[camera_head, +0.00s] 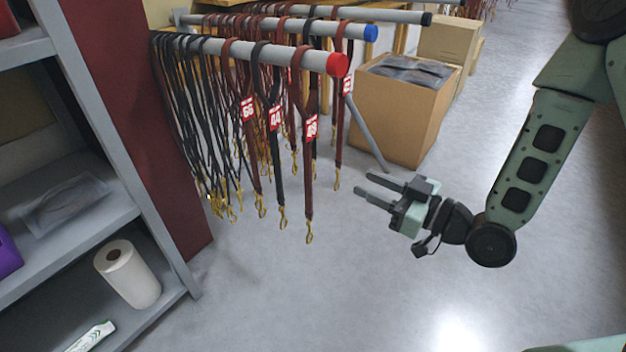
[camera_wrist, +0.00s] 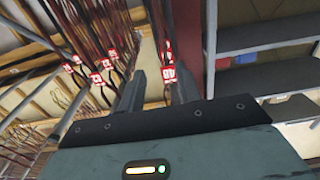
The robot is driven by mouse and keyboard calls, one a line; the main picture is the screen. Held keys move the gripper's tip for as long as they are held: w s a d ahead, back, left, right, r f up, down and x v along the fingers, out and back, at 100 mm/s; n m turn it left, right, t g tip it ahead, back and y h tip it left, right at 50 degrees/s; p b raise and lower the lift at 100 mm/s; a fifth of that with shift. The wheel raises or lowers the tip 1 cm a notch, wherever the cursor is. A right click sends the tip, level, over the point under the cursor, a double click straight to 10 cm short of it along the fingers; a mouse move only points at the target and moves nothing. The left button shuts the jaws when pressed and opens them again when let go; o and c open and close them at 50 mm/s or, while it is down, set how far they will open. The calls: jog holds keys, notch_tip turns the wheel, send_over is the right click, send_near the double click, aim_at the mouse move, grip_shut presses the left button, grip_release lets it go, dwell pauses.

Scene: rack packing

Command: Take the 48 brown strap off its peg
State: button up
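The brown strap tagged 48 (camera_head: 309,175) hangs from the peg with the red end cap (camera_head: 337,64), outermost on it. It has a red tag with white figures and a brass clip at the bottom. My gripper (camera_head: 366,187) is open and empty, to the right of the strap's lower part and apart from it in the head view. In the wrist view, the 48 tag (camera_wrist: 168,73) shows ahead, near the right fingertip, which seems to overlap its lower edge. The strap's top loop is not clear in the wrist view.
A black strap tagged 44 (camera_head: 278,160) and a brown one tagged 66 (camera_head: 252,150) hang just inward. Behind is a blue-capped peg (camera_head: 371,33). A cardboard box (camera_head: 395,120) stands behind on the floor. A grey shelf (camera_head: 60,245) stands left. Floor around my gripper is clear.

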aim_at(311, 160)
jog(key=b+x, duration=0.7)
jog(key=x, duration=0.6)
jog(key=shift+a+b, duration=0.4)
jog(key=shift+a, duration=0.05)
jog(key=shift+w+a, duration=0.35)
jog(key=shift+a, duration=0.05)
grip_shut()
